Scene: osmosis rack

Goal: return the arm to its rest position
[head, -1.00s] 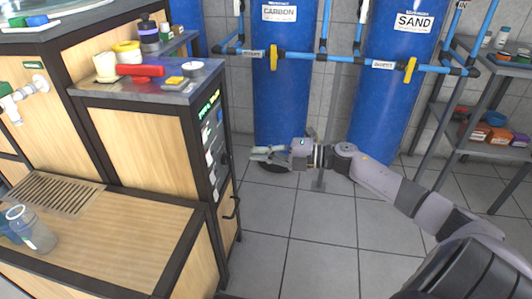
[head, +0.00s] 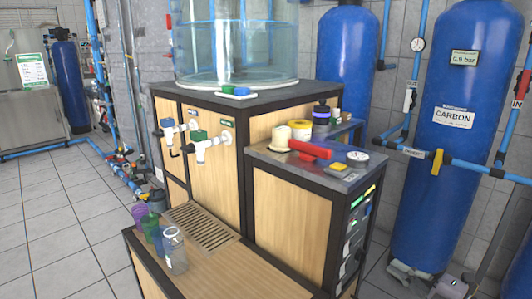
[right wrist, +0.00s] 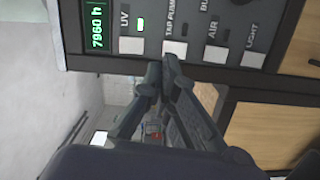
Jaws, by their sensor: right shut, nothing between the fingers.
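My right gripper (head: 402,271) is at the lower right of the head view, in front of the base of the blue carbon tank. In the right wrist view its two fingers (right wrist: 163,78) meet at the tips, with nothing between them. They point toward a dark control panel (right wrist: 143,46) with UV, tap, air and light labels and a green hour display; I cannot tell the exact gap. In the head view the panel (head: 358,225) is on the right side of the wooden cabinet, seen at a steep angle. My left gripper is not in view.
The wooden cabinet (head: 285,215) carries a red tool (head: 309,149) and small jars on its dark top. The blue carbon tank (head: 440,150) and pipes stand behind at right. Open tiled floor (head: 60,225) lies left.

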